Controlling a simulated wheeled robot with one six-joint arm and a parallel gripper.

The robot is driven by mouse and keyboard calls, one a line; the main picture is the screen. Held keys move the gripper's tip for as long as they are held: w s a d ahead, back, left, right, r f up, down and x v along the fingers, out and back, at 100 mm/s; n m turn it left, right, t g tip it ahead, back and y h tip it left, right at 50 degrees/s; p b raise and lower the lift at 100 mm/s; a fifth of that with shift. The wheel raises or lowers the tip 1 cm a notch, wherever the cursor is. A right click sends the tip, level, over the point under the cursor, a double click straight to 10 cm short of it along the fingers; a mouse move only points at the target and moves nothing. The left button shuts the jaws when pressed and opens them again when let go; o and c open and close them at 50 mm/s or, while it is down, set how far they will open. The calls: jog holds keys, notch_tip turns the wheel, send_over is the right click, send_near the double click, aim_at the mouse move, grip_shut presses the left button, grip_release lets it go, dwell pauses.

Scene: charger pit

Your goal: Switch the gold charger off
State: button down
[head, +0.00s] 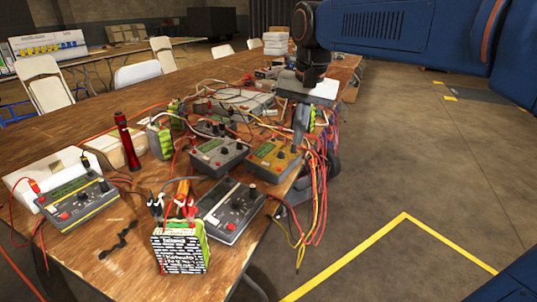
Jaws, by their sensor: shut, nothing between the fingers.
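The gold charger (266,166) sits near the right edge of the wooden table, with a gold face, a display and small dark knobs. My gripper (298,147) points down at the right end of this charger, its fingers shut and empty. The fingertips overlap the charger's far right corner in the picture; I cannot tell whether they touch it. The fingers and nearby wires hide part of that corner. The switch and its position are too small to make out.
A grey charger (217,160) stands close left of the gold one, and another (231,218) is nearer. A charger with a yellow edge (77,211) is at the left. A battery pack (181,251) stands in front. Loose red and yellow wires (318,190) hang over the table edge.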

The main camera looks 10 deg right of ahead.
aim_at(268, 163)
jog(key=w+a+r+m+g, duration=0.1)
jog(key=w+a+r+m, duration=0.1)
jog(key=w+a, duration=0.3)
jog(key=w+r, duration=0.1)
jog(key=w, duration=0.2)
jog(key=shift+w+r+m, duration=0.2)
jog(key=shift+w+m, duration=0.1)
jog(key=shift+w, duration=0.05)
jog(key=shift+a+f, duration=0.1)
jog(key=f, duration=1.3)
jog(key=shift+w+a+f, duration=0.25)
jog(key=shift+a+f, duration=0.05)
jog(key=shift+f, duration=0.1)
